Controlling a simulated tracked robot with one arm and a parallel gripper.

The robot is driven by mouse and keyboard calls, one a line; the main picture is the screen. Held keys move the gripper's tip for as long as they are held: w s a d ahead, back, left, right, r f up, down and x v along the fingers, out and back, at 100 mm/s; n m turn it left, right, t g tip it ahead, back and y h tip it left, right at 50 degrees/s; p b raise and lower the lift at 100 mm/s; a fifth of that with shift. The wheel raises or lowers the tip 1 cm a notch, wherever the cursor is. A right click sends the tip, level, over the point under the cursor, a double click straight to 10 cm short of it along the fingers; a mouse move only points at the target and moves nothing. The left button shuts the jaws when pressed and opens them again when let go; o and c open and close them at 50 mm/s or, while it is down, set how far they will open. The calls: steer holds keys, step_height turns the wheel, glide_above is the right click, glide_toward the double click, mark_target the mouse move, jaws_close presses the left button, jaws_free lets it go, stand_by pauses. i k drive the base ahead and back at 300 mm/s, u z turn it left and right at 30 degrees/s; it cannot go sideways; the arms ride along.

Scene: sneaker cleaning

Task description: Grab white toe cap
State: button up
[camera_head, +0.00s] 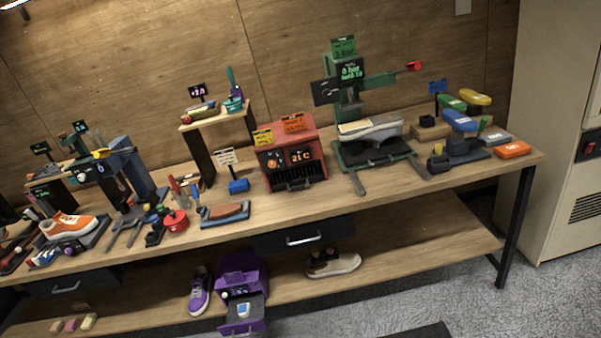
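I cannot pick out a separate white toe cap for certain. An orange sneaker (68,226) with a white sole and pale toe stands at the left of the workbench top. A pale grey-white shoe-shaped piece (372,128) sits on the green press stand toward the right. A purple sneaker (199,291) with a pale sole is on the lower shelf. My gripper is not in view.
The long wooden workbench (420,190) has a lower shelf (430,245). A beige cabinet (560,120) is at the right. Grey floor is open at front right.

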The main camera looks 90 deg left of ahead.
mark_target(243, 310)
steer(key=u, duration=0.05)
steer(key=i, duration=1.8)
steer(key=u, duration=3.8)
steer(key=i, duration=1.05)
steer(key=u, duration=0.25)
